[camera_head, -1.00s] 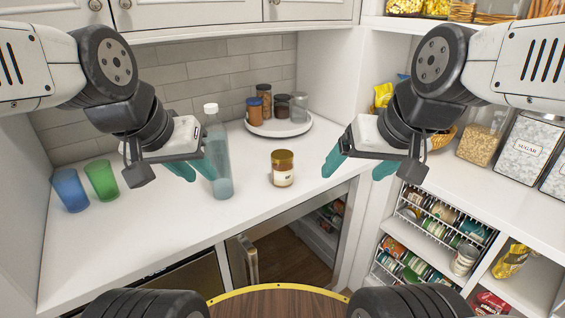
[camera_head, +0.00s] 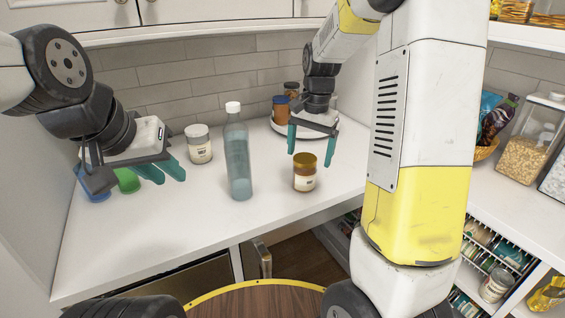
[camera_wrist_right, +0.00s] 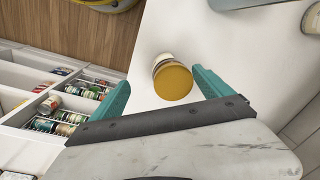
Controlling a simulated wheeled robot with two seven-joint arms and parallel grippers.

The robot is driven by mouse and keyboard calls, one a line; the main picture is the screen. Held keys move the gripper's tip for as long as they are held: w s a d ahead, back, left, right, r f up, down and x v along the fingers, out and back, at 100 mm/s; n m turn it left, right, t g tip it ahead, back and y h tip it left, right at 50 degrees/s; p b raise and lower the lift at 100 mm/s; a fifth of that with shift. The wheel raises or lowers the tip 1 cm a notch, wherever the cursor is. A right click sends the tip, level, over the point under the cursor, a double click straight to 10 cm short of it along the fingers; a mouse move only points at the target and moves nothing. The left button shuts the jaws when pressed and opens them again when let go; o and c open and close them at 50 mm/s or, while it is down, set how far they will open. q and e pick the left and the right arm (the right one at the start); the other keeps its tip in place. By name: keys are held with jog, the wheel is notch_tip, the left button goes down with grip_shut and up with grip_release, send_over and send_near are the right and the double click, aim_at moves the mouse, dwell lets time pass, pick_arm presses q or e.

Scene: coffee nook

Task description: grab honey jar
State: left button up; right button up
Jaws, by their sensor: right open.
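The honey jar (camera_head: 305,178), with a golden-brown lid and a pale label, stands upright on the white counter right of the clear bottle. My right gripper (camera_head: 311,146) is open and points down, just above and behind the jar in the head view. In the right wrist view the jar (camera_wrist_right: 172,80) lies between the two teal fingers (camera_wrist_right: 161,90), with space on both sides; I see no contact. My left gripper (camera_head: 164,174) is open and empty at the left, over the counter near the cups.
A bottle (camera_head: 239,165) with a white cap stands close left of the jar. A grey-lidded jar (camera_head: 199,148) is farther left. Blue (camera_head: 96,190) and green (camera_head: 128,180) cups are partly hidden by my left gripper. Behind my right gripper, jars stand on a round tray (camera_head: 283,131).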

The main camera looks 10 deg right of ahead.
aim_at(307, 159)
jog(key=shift+w+f+m, duration=0.3)
jog(key=shift+w+f, duration=0.9)
jog(key=shift+w, duration=0.05)
jog(key=shift+w+f+g+h, duration=0.15)
jog(key=shift+f+g+h, duration=0.1)
jog(key=shift+g+h, duration=0.05)
jog(key=shift+w+a+f, duration=0.1)
jog(key=shift+f, duration=1.85)
jog(key=shift+w+a+f, duration=0.1)
jog(key=shift+f, duration=1.85)
grip_shut()
jog(key=shift+r, duration=0.1)
